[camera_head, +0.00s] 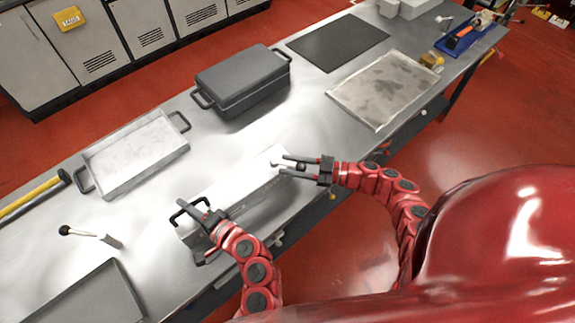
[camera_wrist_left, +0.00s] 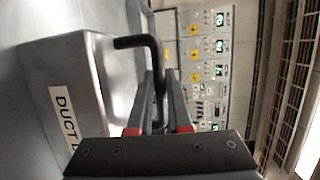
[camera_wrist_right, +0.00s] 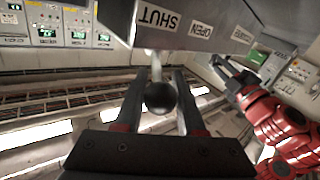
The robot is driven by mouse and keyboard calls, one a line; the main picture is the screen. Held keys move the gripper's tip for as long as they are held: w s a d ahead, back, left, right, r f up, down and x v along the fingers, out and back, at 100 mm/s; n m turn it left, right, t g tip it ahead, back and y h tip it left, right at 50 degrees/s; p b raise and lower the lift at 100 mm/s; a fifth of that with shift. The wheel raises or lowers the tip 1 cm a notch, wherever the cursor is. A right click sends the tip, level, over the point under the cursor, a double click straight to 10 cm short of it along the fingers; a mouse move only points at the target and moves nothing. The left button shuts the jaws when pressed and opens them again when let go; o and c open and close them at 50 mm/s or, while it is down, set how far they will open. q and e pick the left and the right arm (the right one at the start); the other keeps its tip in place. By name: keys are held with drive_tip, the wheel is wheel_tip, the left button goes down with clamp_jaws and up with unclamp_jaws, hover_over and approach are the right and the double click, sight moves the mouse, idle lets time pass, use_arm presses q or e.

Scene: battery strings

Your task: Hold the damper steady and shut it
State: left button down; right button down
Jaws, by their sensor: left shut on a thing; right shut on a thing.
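The damper is a long pale metal duct box (camera_head: 238,188) near the bench's front edge. The left wrist view shows its end and a "DUCT" label (camera_wrist_left: 64,115). My left gripper (camera_head: 199,212) is shut on the black bar handle (camera_wrist_left: 153,52) at its left end. My right gripper (camera_head: 284,165) is shut on the lever's black ball knob (camera_wrist_right: 159,97) at its right end. In the right wrist view, the lever's pale stem stands by the "SHUT" label (camera_wrist_right: 158,17), away from the "OPEN" label (camera_wrist_right: 201,30). Both labels appear upside down.
Behind the box are a pale handled tray (camera_head: 138,158) and a dark lidded box (camera_head: 240,80). A loose black-knobbed lever (camera_head: 88,234) and a grey tray (camera_head: 92,300) lie left. A black mat (camera_head: 338,42) and worn metal tray (camera_head: 386,88) lie further right.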

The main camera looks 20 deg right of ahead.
drive_tip(key=shift+g, duration=0.3)
drive_tip(key=c, duration=0.5)
unclamp_jaws()
drive_tip(key=shift+f, duration=0.1)
drive_tip(key=shift+v, duration=6.1)
drive_tip(key=shift+s, duration=0.15)
